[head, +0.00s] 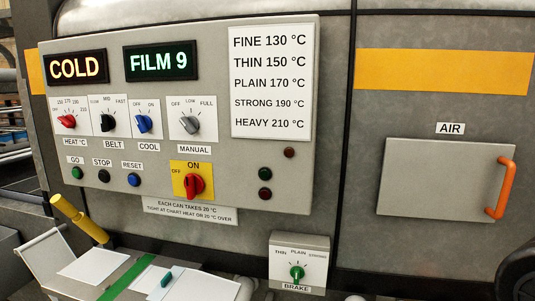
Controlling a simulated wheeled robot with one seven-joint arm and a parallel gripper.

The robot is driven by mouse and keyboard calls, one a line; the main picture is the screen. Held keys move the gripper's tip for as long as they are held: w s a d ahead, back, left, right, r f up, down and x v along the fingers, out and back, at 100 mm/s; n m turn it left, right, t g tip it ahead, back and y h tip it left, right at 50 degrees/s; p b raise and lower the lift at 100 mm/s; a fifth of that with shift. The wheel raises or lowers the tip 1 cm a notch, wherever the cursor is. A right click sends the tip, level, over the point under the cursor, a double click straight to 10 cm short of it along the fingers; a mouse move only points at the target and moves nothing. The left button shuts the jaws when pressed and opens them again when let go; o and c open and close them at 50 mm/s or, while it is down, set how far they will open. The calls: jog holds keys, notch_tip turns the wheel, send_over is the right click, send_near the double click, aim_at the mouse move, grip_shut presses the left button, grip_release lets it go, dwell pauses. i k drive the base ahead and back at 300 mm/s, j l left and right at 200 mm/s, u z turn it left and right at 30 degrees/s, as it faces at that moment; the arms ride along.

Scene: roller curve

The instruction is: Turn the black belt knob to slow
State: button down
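The black belt knob (107,124) is on the grey control panel (220,60) in the head view, above the BELT label (114,144). Its white scale plate reads slow at the left, MID at the top and FAST at the right; the slow lettering is small. The knob's pointer looks roughly upright, near MID, but it is too small to tell exactly. Nothing covers the knob. My gripper is not in view.
A red heat knob (67,121) sits close left of it, a blue cool knob (144,123) close right. Push buttons are below, including the black STOP button (104,176). A yellow handle (80,218) sticks up below the panel. The panel front is clear.

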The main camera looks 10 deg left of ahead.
aim_at(108, 122)
jog(key=u, duration=1.3)
jog(key=i+l, duration=0.1)
jog(key=i, duration=0.95)
